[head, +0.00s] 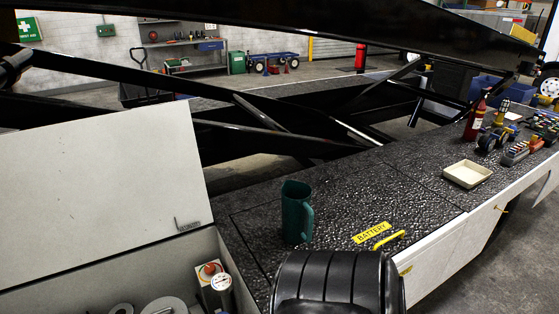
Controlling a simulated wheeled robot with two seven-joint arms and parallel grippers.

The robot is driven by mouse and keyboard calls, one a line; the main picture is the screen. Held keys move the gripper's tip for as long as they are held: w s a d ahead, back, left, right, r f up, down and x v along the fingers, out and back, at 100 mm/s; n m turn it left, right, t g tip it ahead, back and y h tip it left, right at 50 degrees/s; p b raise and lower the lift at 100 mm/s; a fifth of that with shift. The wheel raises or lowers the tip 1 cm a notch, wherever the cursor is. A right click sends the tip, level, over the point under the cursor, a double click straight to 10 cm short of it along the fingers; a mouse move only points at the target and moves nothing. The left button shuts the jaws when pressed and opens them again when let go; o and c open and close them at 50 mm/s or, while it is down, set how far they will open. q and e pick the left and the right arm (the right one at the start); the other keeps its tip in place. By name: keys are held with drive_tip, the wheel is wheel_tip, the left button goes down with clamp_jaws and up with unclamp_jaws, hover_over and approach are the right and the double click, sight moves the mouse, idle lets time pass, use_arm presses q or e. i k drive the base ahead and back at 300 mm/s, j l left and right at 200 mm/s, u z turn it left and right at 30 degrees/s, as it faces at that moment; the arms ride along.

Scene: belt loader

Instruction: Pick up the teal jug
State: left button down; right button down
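The teal jug (296,212) stands upright on the dark textured deck (345,185), left of the yellow BATTERY label. Its handle faces right. Nothing touches it that I can see. The black padded seat back (330,276) rises just in front of it at the bottom of the view. Neither of my grippers shows in the head view.
An open white lid (95,190) and a bin with rolls and a gauge (221,283) lie left of the jug. A yellow handle (389,240) is to its right. A cream tray (467,174), red bottle (475,116) and toy vehicles (522,148) stand farther right. Black beams cross behind.

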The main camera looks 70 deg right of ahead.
sight(298, 215)
drive_tip(key=z, duration=2.45)
drive_tip(key=l+z, duration=0.1)
drive_tip(key=l, duration=0.4)
drive_tip(key=k, duration=0.05)
